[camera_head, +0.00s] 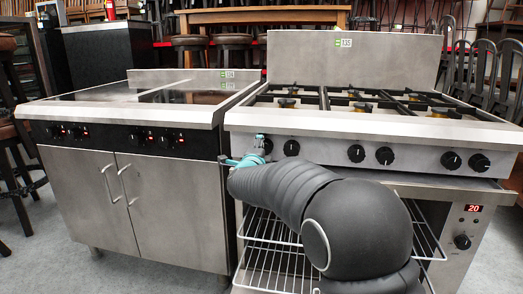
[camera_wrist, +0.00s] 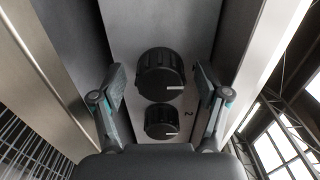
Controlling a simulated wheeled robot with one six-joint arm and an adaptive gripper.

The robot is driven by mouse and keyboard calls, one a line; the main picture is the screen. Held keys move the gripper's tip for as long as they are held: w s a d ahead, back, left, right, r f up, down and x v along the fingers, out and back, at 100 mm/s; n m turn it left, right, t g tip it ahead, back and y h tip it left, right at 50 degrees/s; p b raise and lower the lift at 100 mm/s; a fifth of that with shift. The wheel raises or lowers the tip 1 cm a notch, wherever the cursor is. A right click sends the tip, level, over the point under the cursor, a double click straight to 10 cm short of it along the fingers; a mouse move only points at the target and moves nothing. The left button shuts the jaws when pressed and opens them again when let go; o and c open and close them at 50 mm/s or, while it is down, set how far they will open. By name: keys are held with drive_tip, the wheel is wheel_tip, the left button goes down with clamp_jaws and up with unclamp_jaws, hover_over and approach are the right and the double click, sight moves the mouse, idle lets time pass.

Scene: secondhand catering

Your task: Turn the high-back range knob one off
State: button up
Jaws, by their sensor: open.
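The high-back range (camera_head: 366,58) stands on the right in the head view, with a row of black knobs along its steel front. My gripper (camera_head: 250,152) is at the left end of that row and largely hides the leftmost knob there. In the wrist view, that black ribbed knob (camera_wrist: 160,72) sits between the two spread fingers of my gripper (camera_wrist: 159,84). Gaps show on both sides of it. Its white line points right in the picture. A second knob (camera_wrist: 161,121), beside a "2" mark, also has its line pointing right.
A lower steel unit (camera_head: 135,200) with red-lit knobs and two doors stands left of the range. Wire racks (camera_head: 272,246) show below the range front. An oven panel (camera_head: 466,232) reads 20 in red. Chairs and stools stand behind.

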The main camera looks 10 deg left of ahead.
drive_tip(key=s, duration=1.2)
